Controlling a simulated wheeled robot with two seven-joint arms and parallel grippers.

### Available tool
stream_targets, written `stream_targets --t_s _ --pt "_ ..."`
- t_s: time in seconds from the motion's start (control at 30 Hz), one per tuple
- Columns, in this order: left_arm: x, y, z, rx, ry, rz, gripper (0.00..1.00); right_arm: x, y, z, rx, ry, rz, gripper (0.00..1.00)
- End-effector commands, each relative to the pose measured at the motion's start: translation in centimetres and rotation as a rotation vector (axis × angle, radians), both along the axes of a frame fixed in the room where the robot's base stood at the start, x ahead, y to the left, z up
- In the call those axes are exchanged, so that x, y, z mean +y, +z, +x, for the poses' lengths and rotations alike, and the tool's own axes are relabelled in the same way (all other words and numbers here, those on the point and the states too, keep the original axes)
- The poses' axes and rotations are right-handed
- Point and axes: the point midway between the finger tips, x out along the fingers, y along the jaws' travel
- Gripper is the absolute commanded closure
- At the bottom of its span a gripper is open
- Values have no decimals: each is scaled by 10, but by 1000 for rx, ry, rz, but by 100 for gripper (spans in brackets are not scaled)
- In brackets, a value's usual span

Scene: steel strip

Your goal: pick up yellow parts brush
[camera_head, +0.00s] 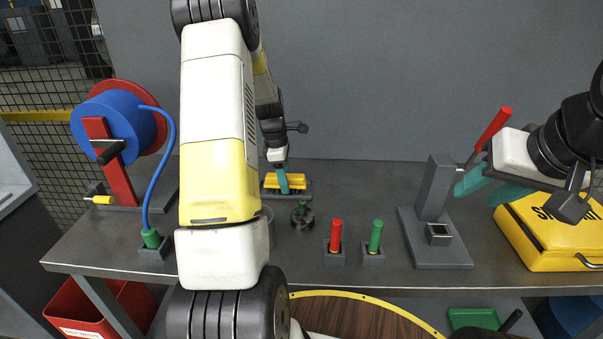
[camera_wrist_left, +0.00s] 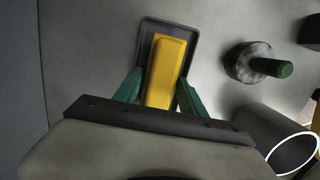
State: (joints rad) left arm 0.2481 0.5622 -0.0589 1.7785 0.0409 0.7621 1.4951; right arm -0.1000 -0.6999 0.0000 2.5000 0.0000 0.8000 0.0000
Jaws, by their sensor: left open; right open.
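The yellow parts brush (camera_head: 298,182) lies in a shallow dark tray (camera_head: 307,193) at the back of the bench. In the left wrist view the brush (camera_wrist_left: 168,62) is a long yellow block inside the tray's rim (camera_wrist_left: 146,35). My left gripper (camera_head: 283,184) is open over the brush; in the wrist view its green fingers (camera_wrist_left: 160,92) stand on either side of it. Whether they touch it I cannot tell. My right gripper (camera_head: 489,187) is open and empty at the right, above the bench near the yellow case (camera_head: 550,240).
A round dark base with a green knob (camera_head: 302,212) stands just in front of the tray. Red (camera_head: 336,232) and green (camera_head: 376,236) handles stand upright in holders nearer the front edge. A grey press with a red lever (camera_head: 436,200) is at the right, a blue hose reel (camera_head: 112,128) at the left.

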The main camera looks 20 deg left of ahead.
Motion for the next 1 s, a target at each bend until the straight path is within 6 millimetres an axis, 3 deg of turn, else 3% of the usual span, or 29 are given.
stream_targets --t_s 0.03,0.2,0.3,0.63,1.0 --pt "0 0 0 0 0 0 52 0 0 0 0 0 0 59" --pt "0 0 0 0 0 0 85 0 0 0 0 0 0 59" --pt "0 1 0 0 0 0 100 0 0 0 0 0 0 59" --pt "0 9 1 -4 0 1 100 0 0 0 0 0 0 59" --pt "0 78 1 -4 0 1 100 0 0 0 0 0 0 59"
